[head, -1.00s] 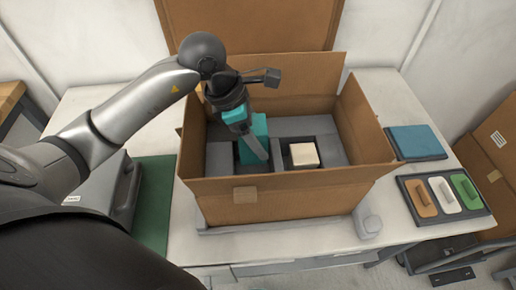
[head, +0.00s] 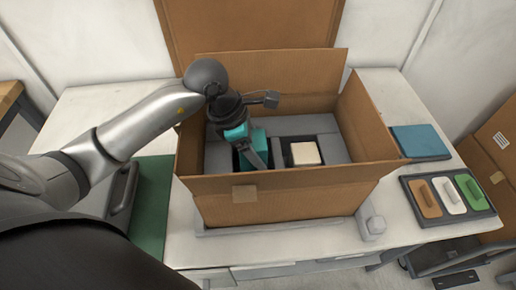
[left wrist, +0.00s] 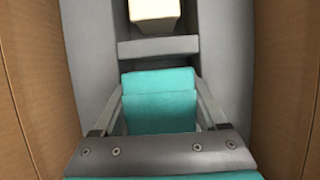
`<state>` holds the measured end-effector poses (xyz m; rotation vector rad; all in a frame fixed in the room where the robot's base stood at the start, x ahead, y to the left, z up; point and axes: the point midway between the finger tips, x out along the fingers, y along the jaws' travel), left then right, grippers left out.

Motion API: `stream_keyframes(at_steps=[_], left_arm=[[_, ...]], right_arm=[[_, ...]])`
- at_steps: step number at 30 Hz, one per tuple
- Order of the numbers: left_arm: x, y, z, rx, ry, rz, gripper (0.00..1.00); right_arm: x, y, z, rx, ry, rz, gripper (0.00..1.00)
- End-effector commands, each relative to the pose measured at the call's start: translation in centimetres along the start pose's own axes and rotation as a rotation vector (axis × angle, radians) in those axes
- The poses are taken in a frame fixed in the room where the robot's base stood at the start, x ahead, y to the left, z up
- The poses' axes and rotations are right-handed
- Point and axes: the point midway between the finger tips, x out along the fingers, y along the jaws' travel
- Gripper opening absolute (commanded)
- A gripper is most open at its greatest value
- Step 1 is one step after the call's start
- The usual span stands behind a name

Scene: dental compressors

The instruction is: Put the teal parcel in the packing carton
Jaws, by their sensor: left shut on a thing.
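The teal parcel (head: 258,138) is inside the packing carton (head: 270,205), in the left part of its grey insert. My left gripper (head: 254,152) reaches down into the carton and is shut on the parcel. In the left wrist view the parcel (left wrist: 160,103) sits between the two fingers, with the grey insert walls around it. Its underside is hidden, so I cannot tell whether it touches the bottom of the compartment. My right gripper is not in view.
A cream block (head: 305,153) sits in the insert's right compartment. The carton's flaps stand open. Right of the carton are a blue pad (head: 418,141) and a dark tray (head: 484,208) with orange, white and green pieces. A green mat (head: 153,210) lies at left.

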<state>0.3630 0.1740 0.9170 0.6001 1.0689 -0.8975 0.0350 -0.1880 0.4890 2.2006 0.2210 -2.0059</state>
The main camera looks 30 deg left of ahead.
Motion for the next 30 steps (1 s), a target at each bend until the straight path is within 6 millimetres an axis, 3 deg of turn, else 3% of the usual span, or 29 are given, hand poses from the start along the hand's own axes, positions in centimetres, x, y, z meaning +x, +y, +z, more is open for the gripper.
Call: stream_keyframes(at_steps=[3,4,6,16,22,30], left_arm=[[0.1,0.0,0.0,0.000,-0.001,0.001,0.00],[0.1,0.0,0.0,0.000,0.000,0.000,0.77],[0.1,0.0,0.0,0.000,0.000,0.000,0.85],[-0.1,0.0,0.1,-0.001,-0.001,0.000,0.87],[-1.4,0.0,0.6,-0.002,-0.002,-0.001,0.87],[-7.8,0.1,0.4,0.002,0.003,0.005,0.87]], right_arm=[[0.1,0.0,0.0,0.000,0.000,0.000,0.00],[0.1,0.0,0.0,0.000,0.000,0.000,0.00],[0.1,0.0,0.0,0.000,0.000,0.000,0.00],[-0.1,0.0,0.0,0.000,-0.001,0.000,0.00],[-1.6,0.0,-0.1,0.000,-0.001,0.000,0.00],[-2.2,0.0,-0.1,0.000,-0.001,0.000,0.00]])
